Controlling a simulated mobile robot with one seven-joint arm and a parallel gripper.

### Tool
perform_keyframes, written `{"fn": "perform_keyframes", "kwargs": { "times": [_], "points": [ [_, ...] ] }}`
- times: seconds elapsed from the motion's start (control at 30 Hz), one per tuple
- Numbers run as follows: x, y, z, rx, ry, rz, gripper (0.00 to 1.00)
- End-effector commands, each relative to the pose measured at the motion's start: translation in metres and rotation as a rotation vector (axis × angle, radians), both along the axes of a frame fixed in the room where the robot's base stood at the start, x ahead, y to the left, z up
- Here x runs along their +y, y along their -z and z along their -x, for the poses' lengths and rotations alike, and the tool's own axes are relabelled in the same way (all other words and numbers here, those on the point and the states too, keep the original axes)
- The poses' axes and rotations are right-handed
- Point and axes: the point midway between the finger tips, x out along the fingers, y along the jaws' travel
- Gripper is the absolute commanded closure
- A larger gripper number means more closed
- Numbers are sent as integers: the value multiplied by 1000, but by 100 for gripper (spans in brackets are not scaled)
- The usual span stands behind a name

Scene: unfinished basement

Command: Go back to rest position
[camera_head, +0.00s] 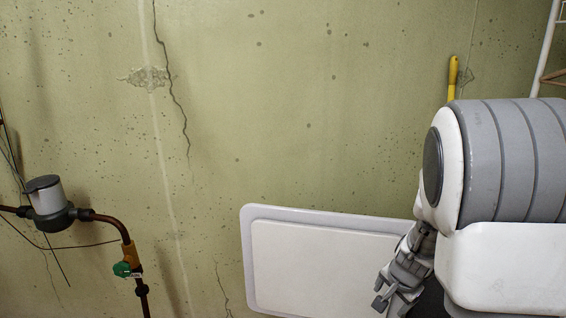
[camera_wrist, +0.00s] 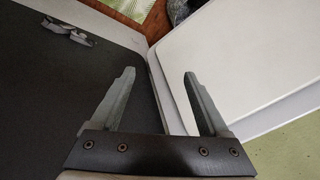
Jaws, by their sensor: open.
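My gripper (camera_wrist: 160,74) is open in the wrist view, its two grey fingers spread apart with nothing between them. In the head view my gripper (camera_head: 384,303) hangs at the lower right, partly cut off by the bottom edge. It is in front of a white rounded panel (camera_head: 310,262) that stands near the wall. In the wrist view the white panel (camera_wrist: 235,55) fills the right side, and a dark flat surface (camera_wrist: 60,100) with a pale rim fills the left. Whether the fingers touch either surface, I cannot tell.
A copper pipe (camera_head: 107,219) with a grey meter (camera_head: 47,200) and green valve (camera_head: 122,269) runs along the cracked wall (camera_head: 260,110) at left. A yellow handle (camera_head: 453,78) and white rack (camera_head: 545,45) are at right. A grey piece (camera_wrist: 68,31) lies on the dark surface.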

Motion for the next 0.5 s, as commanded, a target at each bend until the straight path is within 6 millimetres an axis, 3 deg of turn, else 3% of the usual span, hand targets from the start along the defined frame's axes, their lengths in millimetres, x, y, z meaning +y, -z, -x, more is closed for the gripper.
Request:
{"fn": "perform_keyframes", "kwargs": {
  "times": [0.03,0.2,0.5],
  "points": [
    [12,-17,3,-16,-44,-14,21],
    [47,-64,22,-42,-207,-35,21],
    [92,-131,77,-74,-487,7,21]
  ]
}}
